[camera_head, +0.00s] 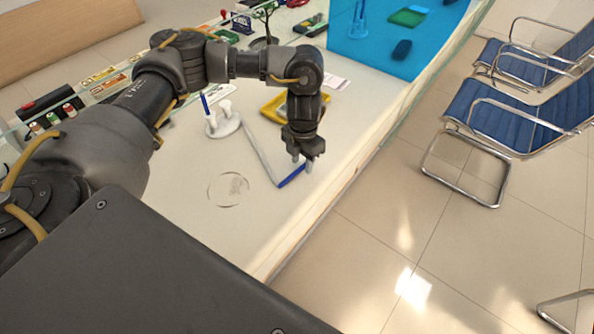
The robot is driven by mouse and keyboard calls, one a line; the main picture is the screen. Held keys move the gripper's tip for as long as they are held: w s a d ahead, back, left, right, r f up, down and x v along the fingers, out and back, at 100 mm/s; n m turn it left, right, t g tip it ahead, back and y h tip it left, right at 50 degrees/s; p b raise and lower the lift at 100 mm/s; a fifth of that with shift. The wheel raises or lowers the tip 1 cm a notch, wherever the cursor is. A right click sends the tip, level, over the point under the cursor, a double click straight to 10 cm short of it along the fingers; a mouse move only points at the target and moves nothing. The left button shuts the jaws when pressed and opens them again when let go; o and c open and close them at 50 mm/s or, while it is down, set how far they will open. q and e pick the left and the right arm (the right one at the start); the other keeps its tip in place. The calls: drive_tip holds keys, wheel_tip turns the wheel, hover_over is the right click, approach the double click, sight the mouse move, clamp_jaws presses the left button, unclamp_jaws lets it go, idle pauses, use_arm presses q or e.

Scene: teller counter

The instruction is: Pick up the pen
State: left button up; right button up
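A blue pen (290,177) lies on the white counter, close to its front edge. My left gripper (302,162) points down just above the pen's right end. Its two fingers show a gap between them, and it looks open; I cannot tell whether the pen's end is between the fingertips. Another blue pen (205,103) stands tilted in a white holder (222,121) to the left. My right gripper is not in view.
A pale grey strip (259,153) runs along the counter to the pen's left end. A yellow tray (273,107) sits behind my gripper. A round clear disc (228,188) lies at left. A blue translucent panel (385,40) stands at the back. Blue chairs (510,115) stand right.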

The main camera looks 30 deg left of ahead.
use_arm(q)
drive_tip(key=shift+f, duration=0.35)
drive_tip(key=shift+c, duration=0.4)
clamp_jaws()
drive_tip(key=shift+r, duration=0.15)
